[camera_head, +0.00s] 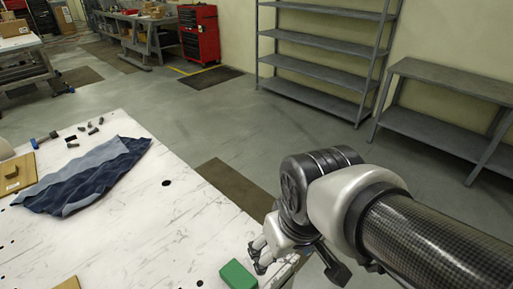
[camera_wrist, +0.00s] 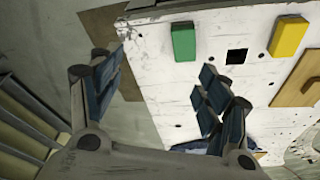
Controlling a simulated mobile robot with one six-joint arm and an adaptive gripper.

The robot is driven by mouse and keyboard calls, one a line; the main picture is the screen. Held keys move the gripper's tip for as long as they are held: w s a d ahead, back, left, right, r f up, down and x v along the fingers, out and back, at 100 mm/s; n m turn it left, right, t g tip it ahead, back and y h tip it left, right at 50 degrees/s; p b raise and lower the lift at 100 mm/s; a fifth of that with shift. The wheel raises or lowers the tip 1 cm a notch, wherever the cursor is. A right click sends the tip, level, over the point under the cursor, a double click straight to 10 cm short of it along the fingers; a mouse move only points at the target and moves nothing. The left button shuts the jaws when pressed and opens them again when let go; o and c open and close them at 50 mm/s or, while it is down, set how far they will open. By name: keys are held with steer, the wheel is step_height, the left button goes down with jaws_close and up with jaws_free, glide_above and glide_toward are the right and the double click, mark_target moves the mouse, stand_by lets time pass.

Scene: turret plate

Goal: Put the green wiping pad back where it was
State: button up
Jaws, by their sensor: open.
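The green wiping pad (camera_head: 238,275) lies on the white, marked tabletop (camera_head: 190,225) near its right edge. In the wrist view the pad (camera_wrist: 184,41) is a green block, beyond my fingertips and outside the jaws. My gripper (camera_head: 262,252) is at the table's edge, just beside the pad on its upper right in the head view. In the wrist view my gripper (camera_wrist: 158,80) has its two fingers wide apart with nothing between them. I cannot tell how high it is over the table.
A yellow block (camera_wrist: 288,36), a dark square (camera_wrist: 236,56) and a wooden board (camera_wrist: 302,80) are on the tabletop. A blue cloth (camera_head: 95,178) and small dark parts lie farther back. Grey shelving (camera_head: 320,72) and a bench (camera_head: 440,130) stand beyond open floor.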

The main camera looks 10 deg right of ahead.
steer(key=s+d+r+m+t, duration=0.1)
steer(key=s+d+r+m, duration=0.1)
steer(key=s, duration=0.3)
steer(key=shift+d, duration=0.25)
step_height(320, 180, down, 3)
steer(key=b, duration=0.3)
steer(key=shift+c, duration=0.4)
